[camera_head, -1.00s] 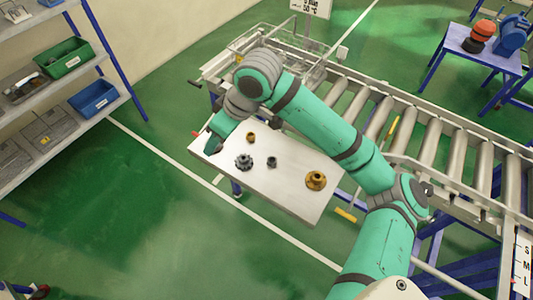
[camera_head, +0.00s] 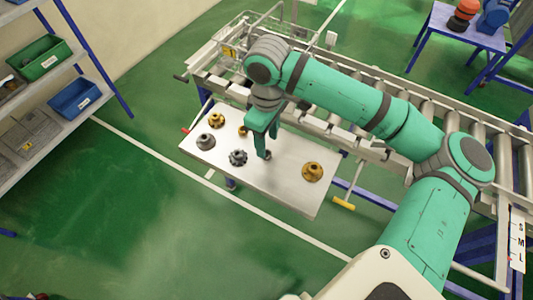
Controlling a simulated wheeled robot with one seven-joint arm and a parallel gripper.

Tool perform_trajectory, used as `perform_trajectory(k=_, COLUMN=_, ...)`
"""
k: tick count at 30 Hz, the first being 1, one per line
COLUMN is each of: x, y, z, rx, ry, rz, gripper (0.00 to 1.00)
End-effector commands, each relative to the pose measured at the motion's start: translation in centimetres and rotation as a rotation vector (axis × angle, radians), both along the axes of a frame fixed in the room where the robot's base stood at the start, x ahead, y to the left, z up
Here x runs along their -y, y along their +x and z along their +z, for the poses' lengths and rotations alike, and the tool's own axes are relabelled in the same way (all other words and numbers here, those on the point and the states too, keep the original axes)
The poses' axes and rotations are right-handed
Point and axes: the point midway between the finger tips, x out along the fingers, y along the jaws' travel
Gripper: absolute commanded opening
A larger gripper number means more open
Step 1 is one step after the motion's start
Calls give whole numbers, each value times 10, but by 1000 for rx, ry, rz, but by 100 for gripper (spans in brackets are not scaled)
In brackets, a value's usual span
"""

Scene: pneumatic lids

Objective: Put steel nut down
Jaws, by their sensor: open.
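My gripper (camera_head: 262,148) points down over the middle of the pale metal table (camera_head: 285,197). Its jaws are open, with the fingertips low, close to the tabletop. A small dark grey nut-like part (camera_head: 267,155), which looks like the steel nut, stands on the table right at the fingertips. The fingers partly hide it, and I cannot tell whether they touch it.
A grey flanged part (camera_head: 205,142) and a brass one (camera_head: 216,121) stand at the left end. A bronze flange (camera_head: 313,172) stands right. The roller conveyor (camera_head: 395,125) runs behind.

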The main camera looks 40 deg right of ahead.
Motion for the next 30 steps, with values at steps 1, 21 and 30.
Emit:
perform_trajectory(k=1, x=0, y=0, z=-3, rx=0, ry=0, rz=0, gripper=45)
perform_trajectory(k=21, x=3, y=2, z=-52, rx=1, ry=0, rz=-4, gripper=45)
perform_trajectory(k=30, x=2, y=2, z=-51, rx=1, ry=2, rz=-3, gripper=0)
